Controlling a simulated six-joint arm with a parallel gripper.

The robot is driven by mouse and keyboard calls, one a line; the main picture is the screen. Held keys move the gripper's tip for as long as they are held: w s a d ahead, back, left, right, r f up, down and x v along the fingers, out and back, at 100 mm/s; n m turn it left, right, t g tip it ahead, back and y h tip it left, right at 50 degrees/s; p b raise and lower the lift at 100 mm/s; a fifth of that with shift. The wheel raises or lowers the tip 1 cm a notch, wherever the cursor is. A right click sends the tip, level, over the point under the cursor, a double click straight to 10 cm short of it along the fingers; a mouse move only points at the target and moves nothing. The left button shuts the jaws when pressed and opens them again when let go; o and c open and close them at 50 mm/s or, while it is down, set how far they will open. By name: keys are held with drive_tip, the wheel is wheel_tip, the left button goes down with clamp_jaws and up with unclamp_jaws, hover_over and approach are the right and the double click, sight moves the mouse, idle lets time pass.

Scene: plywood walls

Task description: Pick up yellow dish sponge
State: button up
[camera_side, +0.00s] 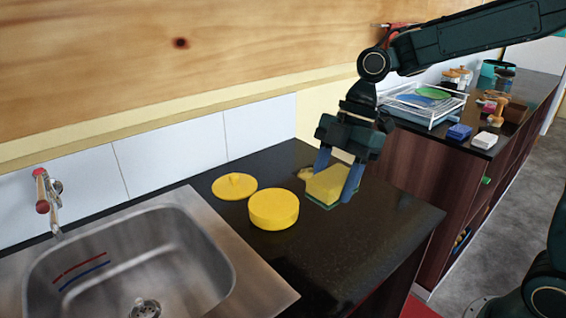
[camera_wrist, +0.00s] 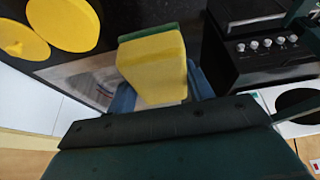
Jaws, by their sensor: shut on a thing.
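The yellow dish sponge (camera_side: 328,184) has a green scouring layer on its underside. It is at the right part of the dark counter in the side view. My gripper (camera_side: 339,180) points down with its blue fingers on either side of the sponge, shut on it. In the wrist view the sponge (camera_wrist: 155,70) sits between the blue fingers of my gripper (camera_wrist: 160,92), its green layer on the far side. I cannot tell whether the sponge touches the counter.
A round yellow pot (camera_side: 273,208) and a yellow lid (camera_side: 234,186) stand left of the sponge. A steel sink (camera_side: 215,290) is at the left. A tiled wall (camera_side: 262,128) runs behind. A second counter at right holds a dish rack (camera_side: 428,105) and small blocks.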

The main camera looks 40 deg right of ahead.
drive_tip(key=shift+r, duration=1.35)
drive_tip(key=shift+o, duration=0.7)
drive_tip(key=shift+c, duration=0.3)
drive_tip(key=shift+w, duration=0.15)
